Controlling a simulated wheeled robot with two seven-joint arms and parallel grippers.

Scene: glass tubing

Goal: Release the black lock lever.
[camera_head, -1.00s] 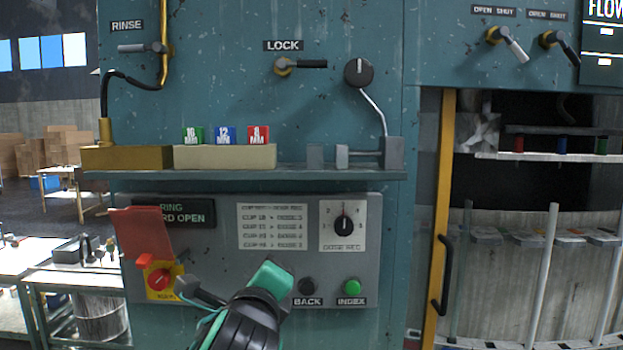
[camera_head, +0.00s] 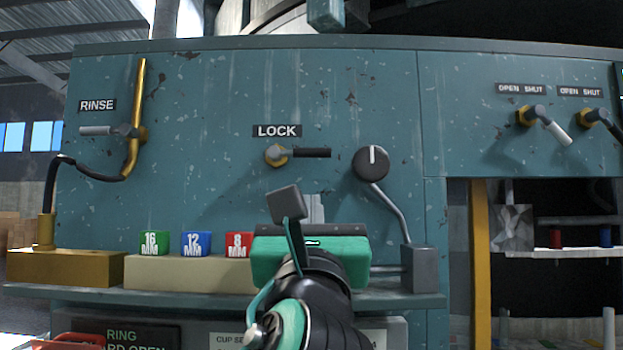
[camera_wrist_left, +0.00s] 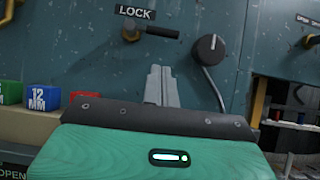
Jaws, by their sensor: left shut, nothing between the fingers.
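The black lock lever (camera_head: 312,153) sits on a brass pivot under the LOCK label on the teal panel. It lies level, pointing right from its pivot. It also shows in the left wrist view (camera_wrist_left: 162,32). My left gripper (camera_head: 314,208) is below the lever, in front of the panel, with its fingers pointing up toward it. Its grey fingers are together and empty in the left wrist view (camera_wrist_left: 160,86). They appear apart from the lever. My right gripper is in neither view.
A black round knob (camera_head: 371,163) with a bent metal rod is right of the lever. Green, blue and red size blocks (camera_head: 197,244) stand on a shelf below left. The RINSE lever (camera_head: 105,131) is far left. The panel around the lock lever is clear.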

